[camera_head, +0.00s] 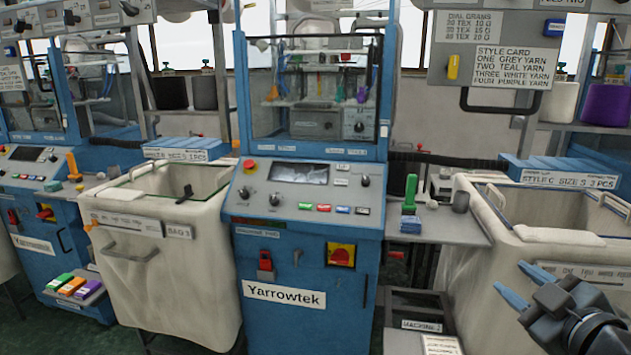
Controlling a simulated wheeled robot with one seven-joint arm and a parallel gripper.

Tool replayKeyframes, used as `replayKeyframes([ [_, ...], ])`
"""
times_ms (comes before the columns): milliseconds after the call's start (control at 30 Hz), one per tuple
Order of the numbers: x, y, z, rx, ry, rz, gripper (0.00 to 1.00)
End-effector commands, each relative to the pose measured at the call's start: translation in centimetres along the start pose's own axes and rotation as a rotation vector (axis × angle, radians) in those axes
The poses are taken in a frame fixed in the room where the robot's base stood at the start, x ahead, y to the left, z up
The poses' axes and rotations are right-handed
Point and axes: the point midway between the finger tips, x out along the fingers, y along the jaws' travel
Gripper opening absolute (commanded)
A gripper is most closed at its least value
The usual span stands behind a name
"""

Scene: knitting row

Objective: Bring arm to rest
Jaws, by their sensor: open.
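My gripper (526,284) is at the lower right of the head view. Its two blue fingers point up and left and stand apart, with nothing between them. The dark wrist of my arm (575,318) runs off the bottom right corner. The gripper shows in front of the right cream fabric bin (480,290); I cannot tell how far it is from the bin. The rest of the arm is out of view.
A blue Yarrowtek knitting machine (300,250) stands in the middle, with another cream bin (170,280) to its left. A side shelf (450,228) holds a green-handled tool (410,190). Another blue machine (40,230) stands far left. Yarn cones (605,104) sit at upper right.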

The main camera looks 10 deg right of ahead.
Motion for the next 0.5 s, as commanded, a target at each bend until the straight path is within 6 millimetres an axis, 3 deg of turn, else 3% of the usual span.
replayKeyframes([
  [33,-1.1,-2.4,0.9,0.049,-0.015,-0.005,0.42],
  [200,-4.9,-8.1,2.9,0.198,-0.055,0.01,0.42],
  [500,-13.9,-15.7,5.2,0.401,-0.107,0.029,0.42],
])
